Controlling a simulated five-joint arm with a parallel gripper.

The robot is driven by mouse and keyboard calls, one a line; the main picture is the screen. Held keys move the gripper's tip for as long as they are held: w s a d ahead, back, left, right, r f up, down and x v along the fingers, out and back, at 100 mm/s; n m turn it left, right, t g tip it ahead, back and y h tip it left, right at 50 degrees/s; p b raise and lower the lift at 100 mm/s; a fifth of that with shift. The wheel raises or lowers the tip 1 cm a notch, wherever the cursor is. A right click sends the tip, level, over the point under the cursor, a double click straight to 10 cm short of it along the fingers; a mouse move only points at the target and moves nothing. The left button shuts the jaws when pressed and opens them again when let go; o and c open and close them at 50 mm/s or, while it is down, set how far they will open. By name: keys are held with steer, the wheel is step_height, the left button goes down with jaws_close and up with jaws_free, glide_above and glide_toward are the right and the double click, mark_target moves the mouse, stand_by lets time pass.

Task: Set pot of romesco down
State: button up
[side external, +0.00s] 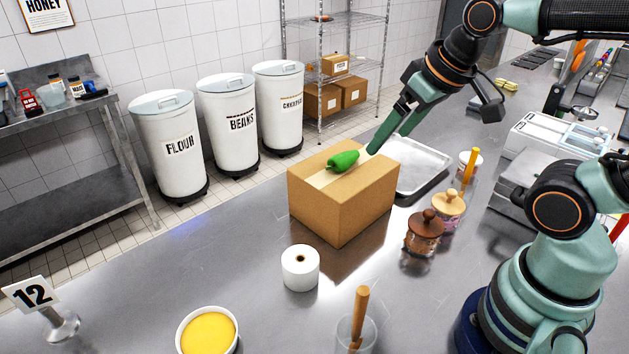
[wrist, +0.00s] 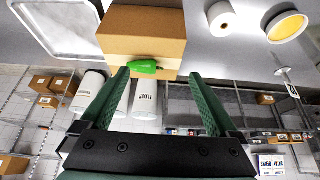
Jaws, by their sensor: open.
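I cannot make out a pot clearly marked romesco. A small white pot (side external: 470,158) with an orange-yellow handle standing in it is behind the jars; its contents are too small to tell. My gripper (side external: 388,141) is open and empty, its fingers pointing down toward the far right side of a cardboard box (side external: 335,207). A green pepper (side external: 343,160) lies on top of the box. In the wrist view the pepper (wrist: 144,67) shows between my open fingertips (wrist: 159,75), apart from both fingers, with the box (wrist: 142,32) behind it.
A metal tray (side external: 420,167) lies behind the box. Two lidded jars (side external: 425,232) (side external: 447,205) stand right of it. A paper roll (side external: 300,268), a yellow-filled bowl (side external: 207,332) and a glass with a wooden handle (side external: 356,333) are in front.

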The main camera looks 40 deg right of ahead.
steer(key=shift+s+a+f, duration=0.1)
steer(key=shift+a, duration=0.05)
steer(key=shift+c, duration=1)
steer(key=c, duration=0.5)
steer(key=shift+m+h, duration=0.3)
steer(key=shift+m, duration=0.3)
steer(key=d, duration=0.1)
steer(key=w+d, duration=0.1)
steer(key=d, duration=0.1)
steer(key=shift+w+d+f, duration=0.25)
steer(key=shift+w+d, duration=0.05)
steer(key=shift+w, duration=0.05)
jaws_close()
steer(key=m+g+h, duration=0.2)
steer(key=m+g, duration=0.2)
steer(key=m, duration=0.6)
glide_toward(463, 157)
steer(key=s+a+f, duration=0.1)
steer(key=s+a, duration=0.1)
steer(key=s, duration=0.2)
steer(key=shift+x, duration=5.1)
